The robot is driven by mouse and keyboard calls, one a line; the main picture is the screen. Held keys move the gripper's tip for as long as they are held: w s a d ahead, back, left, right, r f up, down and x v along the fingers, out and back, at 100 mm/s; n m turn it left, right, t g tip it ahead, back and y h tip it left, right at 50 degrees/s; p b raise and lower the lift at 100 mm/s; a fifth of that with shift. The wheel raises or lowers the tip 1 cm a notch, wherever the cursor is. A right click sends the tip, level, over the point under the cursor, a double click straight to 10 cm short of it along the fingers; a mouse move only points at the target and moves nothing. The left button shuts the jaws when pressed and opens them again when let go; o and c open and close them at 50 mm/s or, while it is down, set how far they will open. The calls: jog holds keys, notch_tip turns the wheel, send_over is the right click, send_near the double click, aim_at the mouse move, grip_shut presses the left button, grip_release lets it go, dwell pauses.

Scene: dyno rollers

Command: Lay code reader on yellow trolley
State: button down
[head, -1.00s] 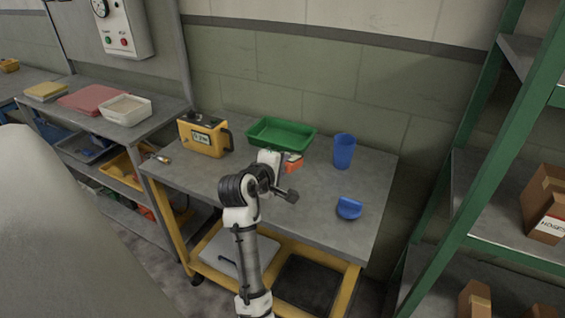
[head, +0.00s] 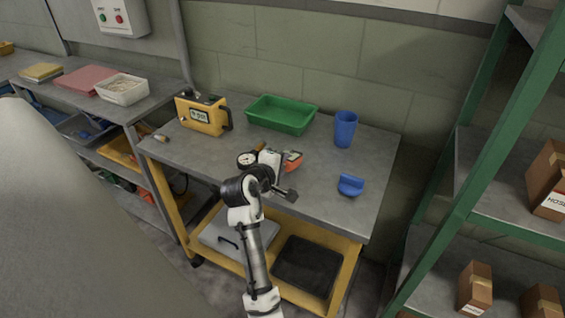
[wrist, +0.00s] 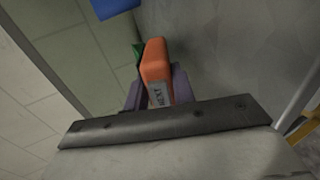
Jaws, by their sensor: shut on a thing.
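The code reader (head: 293,160), orange with a pale label, is at the end of my arm over the grey top of the yellow trolley (head: 215,155). In the wrist view the code reader (wrist: 156,62) stands between the two purple-grey fingers of my gripper (wrist: 157,88), which is shut on it. In the head view my wrist hides most of my gripper (head: 283,163). I cannot tell whether the code reader touches the trolley top.
On the trolley top are a yellow instrument (head: 203,115), green tray (head: 282,114), blue cup (head: 345,129), blue holder (head: 350,185) and round gauge (head: 247,159). The front right top is clear. A green-framed shelf (head: 480,150) stands at right, a bench (head: 65,95) at left.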

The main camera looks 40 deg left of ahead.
jog(key=c, duration=1.1)
grip_release()
jog(key=b+v, duration=0.2)
jog(key=v, duration=1.2)
jog(key=shift+w+a, duration=0.1)
jog(key=shift+s+d+r+p, duration=0.25)
jog(key=shift+s+r+p, duration=0.65)
jog(key=shift+r+p, duration=0.5)
jog(key=shift+s+d+r+p, duration=0.2)
jog(key=shift+s+r+p, duration=0.8)
jog(key=shift+p, duration=0.65)
jog(key=shift+s+d+r+p, duration=0.25)
jog(key=shift+s+r+p, duration=0.6)
jog(key=shift+r+p, duration=0.55)
